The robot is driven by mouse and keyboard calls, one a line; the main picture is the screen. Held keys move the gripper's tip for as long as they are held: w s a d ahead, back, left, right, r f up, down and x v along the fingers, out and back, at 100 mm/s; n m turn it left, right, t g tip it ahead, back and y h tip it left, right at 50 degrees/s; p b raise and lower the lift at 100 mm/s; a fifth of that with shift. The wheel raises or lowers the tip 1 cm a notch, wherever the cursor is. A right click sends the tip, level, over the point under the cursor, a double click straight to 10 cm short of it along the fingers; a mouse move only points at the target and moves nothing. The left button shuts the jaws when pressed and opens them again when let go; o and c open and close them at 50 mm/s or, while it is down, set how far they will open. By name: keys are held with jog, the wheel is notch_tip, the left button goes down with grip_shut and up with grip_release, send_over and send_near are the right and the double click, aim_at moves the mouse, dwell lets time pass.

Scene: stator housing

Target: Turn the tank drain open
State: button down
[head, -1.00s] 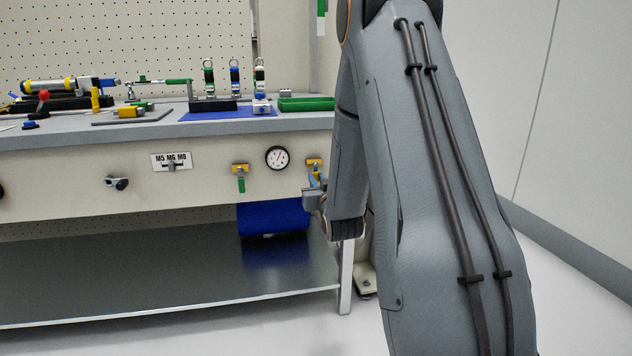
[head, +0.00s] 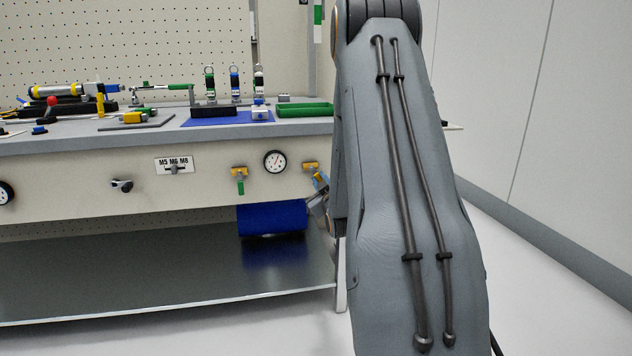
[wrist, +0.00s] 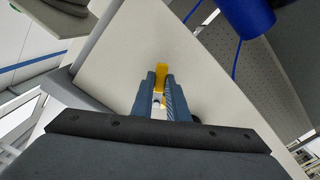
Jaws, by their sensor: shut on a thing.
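A valve with a yellow body (head: 311,166) sits on the bench's front panel, right of the gauge. My gripper (head: 318,196) is at this handle, partly hidden behind my arm. In the wrist view my gripper (wrist: 161,98) has its two fingers close together, with a yellow part of the valve (wrist: 161,76) showing between and past the tips. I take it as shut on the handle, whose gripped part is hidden. A blue tank (head: 270,218) hangs under the bench; it also shows in the wrist view (wrist: 246,15).
A second yellow valve with a green handle (head: 240,180) hanging down is left of the round gauge (head: 275,161). A black knob (head: 122,185) is farther left. The bench top (head: 90,142) holds tools and a green tray (head: 305,110). The lower shelf (head: 150,275) looks clear.

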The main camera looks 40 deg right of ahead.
jog(key=shift+d+n, duration=0.1)
jog(key=shift+n, duration=0.3)
jog(key=c, duration=1.7)
grip_release()
jog(key=shift+s, duration=0.15)
jog(key=shift+p+v, duration=0.8)
jog(key=shift+v, duration=3.05)
jog(key=shift+r, duration=0.1)
